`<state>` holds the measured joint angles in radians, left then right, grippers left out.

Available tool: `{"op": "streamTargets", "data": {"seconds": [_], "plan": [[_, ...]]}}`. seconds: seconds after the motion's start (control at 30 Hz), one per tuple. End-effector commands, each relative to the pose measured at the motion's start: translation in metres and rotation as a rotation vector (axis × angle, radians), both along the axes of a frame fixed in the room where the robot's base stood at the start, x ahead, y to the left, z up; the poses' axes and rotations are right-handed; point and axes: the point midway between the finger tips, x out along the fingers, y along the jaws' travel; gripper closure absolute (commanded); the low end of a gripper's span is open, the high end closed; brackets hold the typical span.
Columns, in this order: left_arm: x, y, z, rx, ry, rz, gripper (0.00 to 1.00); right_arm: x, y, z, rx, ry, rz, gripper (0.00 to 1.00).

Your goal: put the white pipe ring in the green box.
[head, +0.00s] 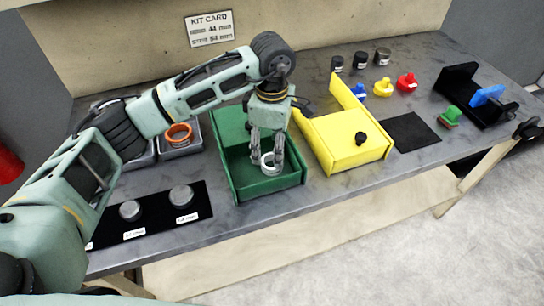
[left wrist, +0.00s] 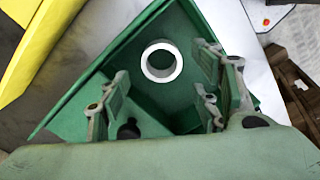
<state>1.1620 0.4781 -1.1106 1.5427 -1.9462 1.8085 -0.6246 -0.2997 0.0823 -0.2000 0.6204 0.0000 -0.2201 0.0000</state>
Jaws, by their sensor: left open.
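The white pipe ring (head: 268,168) lies inside the green box (head: 228,170), near its front right part. In the left wrist view the ring (left wrist: 162,61) rests flat on the floor of the green box (left wrist: 95,83), apart from the fingers. My left gripper (head: 266,160) points down into the box above the ring. Its fingers also show in the left wrist view (left wrist: 165,100), spread wide with nothing between them. My right gripper is in neither view.
A yellow box (head: 345,150) with a black knob stands right of the green box. Left are grey trays, one with an orange ring (head: 179,135), and a black mat with metal discs (head: 182,197). Coloured and black parts stand behind a black square mat (head: 411,132).

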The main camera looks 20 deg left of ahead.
Motion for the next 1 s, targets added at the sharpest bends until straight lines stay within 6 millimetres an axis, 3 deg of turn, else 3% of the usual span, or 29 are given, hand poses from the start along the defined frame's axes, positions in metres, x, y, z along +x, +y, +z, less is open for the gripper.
{"op": "streamTargets", "data": {"seconds": [0.2,0.4,1.0], "plan": [[0.001,0.000,0.044,0.000,-0.004,-0.001,0.41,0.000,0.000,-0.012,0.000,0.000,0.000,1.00],[0.000,0.000,0.067,0.000,-0.001,0.000,0.41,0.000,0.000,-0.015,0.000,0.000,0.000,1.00],[0.000,0.000,0.075,0.000,0.000,0.000,0.41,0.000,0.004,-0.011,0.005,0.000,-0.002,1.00]]}}
